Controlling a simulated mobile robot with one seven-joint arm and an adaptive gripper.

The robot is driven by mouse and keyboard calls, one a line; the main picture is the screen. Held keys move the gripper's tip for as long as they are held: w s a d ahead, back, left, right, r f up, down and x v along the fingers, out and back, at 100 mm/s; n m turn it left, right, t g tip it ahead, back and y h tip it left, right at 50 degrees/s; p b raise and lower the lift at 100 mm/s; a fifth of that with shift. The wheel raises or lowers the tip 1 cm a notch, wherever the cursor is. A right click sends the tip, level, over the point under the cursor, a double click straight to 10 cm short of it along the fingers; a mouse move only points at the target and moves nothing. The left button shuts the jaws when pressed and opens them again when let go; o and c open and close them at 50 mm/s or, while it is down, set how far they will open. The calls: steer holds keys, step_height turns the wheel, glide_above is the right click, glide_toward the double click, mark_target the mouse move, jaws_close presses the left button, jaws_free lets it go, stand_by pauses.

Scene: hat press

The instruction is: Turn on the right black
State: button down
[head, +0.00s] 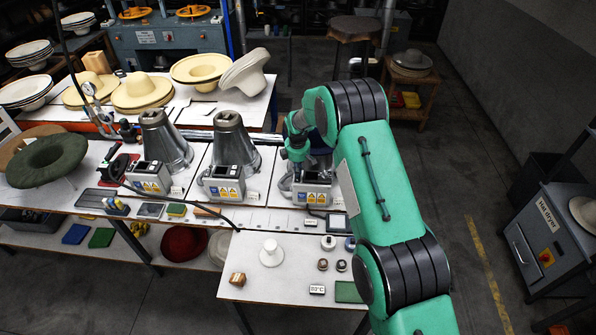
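Three grey control boxes with blue and yellow labels stand in a row on the white bench: left (150,178), middle (224,184) and right (312,189). Each has dark parts on its top. Which one is the "right black" is too small to tell. Metal cones stand behind the left box (163,138) and the middle box (231,142). My green arm reaches over the right box from the right side and hides much of the space behind it. My gripper (299,167) is at the right box's top, small and partly hidden. Contact and finger opening cannot be made out.
Several cream hats (142,91) lie on the table behind. A dark green hat (46,160) sits at the left. The front table holds a white stand (271,253), small knobs (322,265) and a green pad (348,292). Open floor lies at the right.

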mark_target(297, 180)
steer(key=shift+s+r, duration=0.1)
steer(key=shift+s, duration=0.35)
steer(key=shift+r, duration=0.15)
step_height(297, 180, up, 14)
steer(key=s, duration=0.2)
steer(key=shift+f+b, duration=0.2)
steer(key=shift+b, duration=0.15)
stand_by(0.4)
steer(key=shift+w, duration=0.15)
steer(key=shift+w+b, duration=0.5)
steer(key=shift+b, duration=0.15)
steer(key=shift+r, duration=0.15)
